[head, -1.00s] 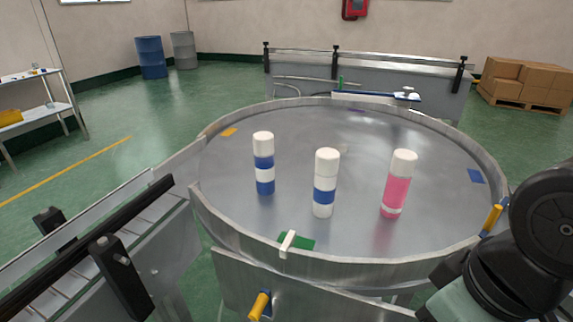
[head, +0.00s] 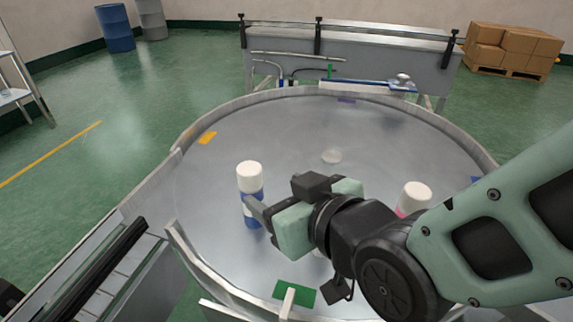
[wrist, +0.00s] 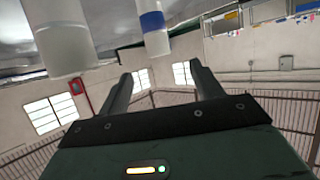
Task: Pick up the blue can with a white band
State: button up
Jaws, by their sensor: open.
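The blue can with a white band (head: 250,180) stands upright on the round metal table, its white cap up. My gripper (head: 256,209) reaches in from the right, with its fingers at the can's side and hiding part of it. In the wrist view, which is upside down, the can (wrist: 153,22) appears between the lines of the two open fingers (wrist: 163,88), beyond their tips. I see no grip on it. A mostly white can (wrist: 62,40) shows larger at the left there; in the head view my gripper hides nearly all of it.
The pink can (head: 413,197) stands to the right, partly behind my arm. The round table (head: 330,115) has a raised rim. A conveyor (head: 100,270) joins at the left.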

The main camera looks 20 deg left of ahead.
aim_at(253, 179)
jog(key=p+x, duration=0.2)
jog(key=x, duration=0.6)
jog(key=shift+w+a+f, duration=0.1)
jog(key=shift+w+a, duration=0.05)
jog(key=shift+a, duration=0.1)
jog(key=shift+p+x, duration=1.55)
jog(key=shift+x, duration=1.15)
jog(key=shift+w+d+f, duration=0.15)
jog(key=shift+d, duration=0.1)
jog(key=shift+c, duration=0.4)
grip_shut()
